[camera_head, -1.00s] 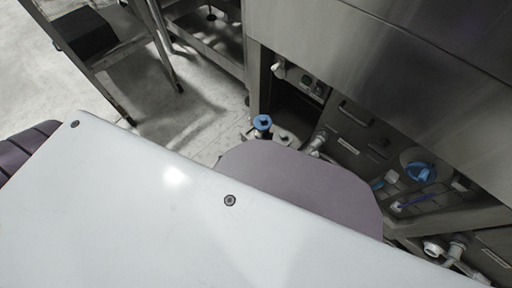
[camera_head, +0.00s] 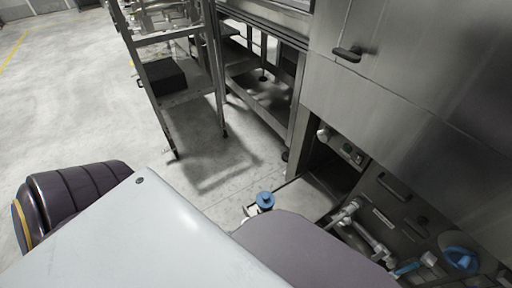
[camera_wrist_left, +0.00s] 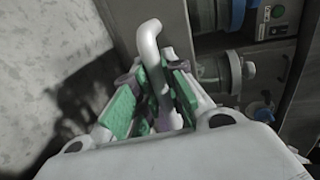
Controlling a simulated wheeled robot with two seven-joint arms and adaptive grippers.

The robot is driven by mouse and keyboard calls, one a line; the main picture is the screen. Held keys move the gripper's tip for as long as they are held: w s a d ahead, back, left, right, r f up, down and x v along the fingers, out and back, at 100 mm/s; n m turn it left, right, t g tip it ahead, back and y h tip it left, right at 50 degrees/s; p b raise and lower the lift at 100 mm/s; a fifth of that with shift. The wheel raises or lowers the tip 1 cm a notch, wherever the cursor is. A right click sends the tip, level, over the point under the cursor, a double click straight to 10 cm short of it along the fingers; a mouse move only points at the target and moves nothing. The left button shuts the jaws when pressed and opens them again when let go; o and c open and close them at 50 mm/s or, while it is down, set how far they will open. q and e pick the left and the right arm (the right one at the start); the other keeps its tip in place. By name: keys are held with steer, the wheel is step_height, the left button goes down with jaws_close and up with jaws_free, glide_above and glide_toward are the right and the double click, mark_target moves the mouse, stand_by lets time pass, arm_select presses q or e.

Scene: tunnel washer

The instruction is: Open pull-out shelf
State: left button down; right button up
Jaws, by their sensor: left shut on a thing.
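In the left wrist view my left gripper (camera_wrist_left: 158,98) has its green-padded fingers closed around a pale bent bar (camera_wrist_left: 150,48), which looks like a handle. The bar's upper end hooks out above the fingers. In the head view this grip is hidden behind my own body. A pale flat surface (camera_head: 308,196), probably the pull-out shelf, lies in front of a dark opening low in the steel machine. A blue-topped fitting (camera_head: 265,200) stands at its left. How far the shelf is out cannot be told. My right gripper is not in view.
The steel machine (camera_head: 400,90) fills the right, with a black-handled panel, pipes and a blue valve wheel (camera_head: 461,259) low down. A metal rack (camera_head: 188,94) holding a dark box stands behind, left of a lower steel frame. The floor (camera_head: 85,110) at left is clear.

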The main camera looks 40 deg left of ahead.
arm_select(q)
steer(key=shift+v, duration=0.9)
steer(key=shift+f, duration=0.2)
steer(key=c, duration=1.5)
jaws_free()
steer(key=shift+o, duration=0.2)
steer(key=v, duration=1.2)
steer(key=shift+s, duration=0.1)
